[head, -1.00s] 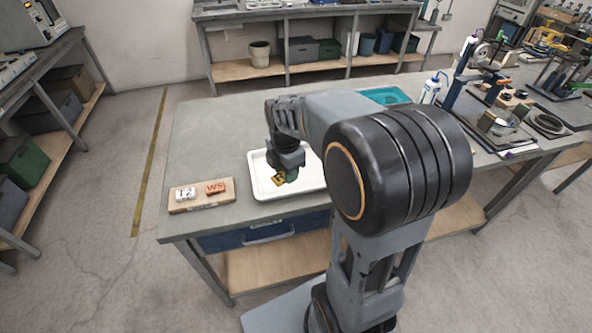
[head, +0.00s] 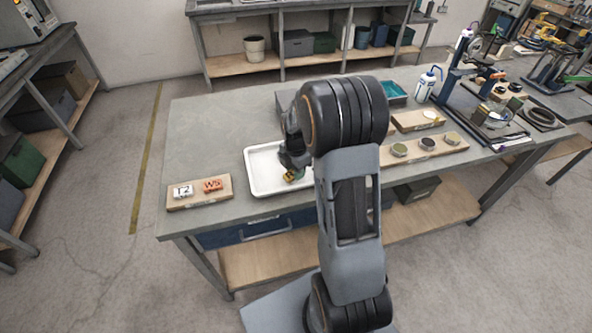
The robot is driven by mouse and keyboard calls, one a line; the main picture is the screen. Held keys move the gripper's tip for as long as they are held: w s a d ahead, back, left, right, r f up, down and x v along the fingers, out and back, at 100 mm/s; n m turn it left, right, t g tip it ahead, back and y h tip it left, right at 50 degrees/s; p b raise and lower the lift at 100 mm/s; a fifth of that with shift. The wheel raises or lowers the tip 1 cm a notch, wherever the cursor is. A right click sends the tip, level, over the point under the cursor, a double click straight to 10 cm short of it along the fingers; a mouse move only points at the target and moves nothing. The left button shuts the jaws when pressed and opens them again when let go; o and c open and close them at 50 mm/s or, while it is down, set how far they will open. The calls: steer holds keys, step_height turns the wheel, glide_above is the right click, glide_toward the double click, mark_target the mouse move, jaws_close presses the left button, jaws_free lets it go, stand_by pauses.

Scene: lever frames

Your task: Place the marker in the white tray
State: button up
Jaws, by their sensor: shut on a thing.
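The white tray (head: 263,185) lies on the grey workbench, its right end hidden behind my arm. My gripper (head: 293,168) points down over the right part of the tray, shut on a small marker (head: 293,177) with yellow and green showing. The marker is partly covered by the gripper and arm. I cannot tell whether it touches the tray floor or hangs just above it.
A wooden board (head: 200,202) left of the tray holds a white "T2" piece (head: 182,191) and an orange "W5" piece (head: 212,184). A board (head: 455,149) with round tins lies right of my arm. A teal tray (head: 394,93) and white bottle (head: 427,85) stand behind. The bench's back left is clear.

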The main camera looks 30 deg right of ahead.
steer(key=shift+f, duration=0.25)
steer(key=shift+f, duration=0.1)
steer(key=shift+f, duration=0.1)
steer(key=o, duration=0.9)
step_height(320, 180, up, 12)
steer(key=shift+s+a+r+m+t, duration=0.7)
steer(key=shift+s+a+m, duration=1.05)
steer(key=shift+s+m, duration=1.3)
steer(key=shift+s+a+r+m+t, duration=0.65)
steer(key=shift+s+a+m, duration=1.45)
steer(key=shift+m, duration=1.6)
steer(key=shift+s+a+r+m+t, duration=0.7)
steer(key=shift+s+a+m, duration=0.7)
steer(key=shift+s+m, duration=1.8)
steer(key=shift+w+r, duration=0.15)
steer(key=shift+w, duration=0.05)
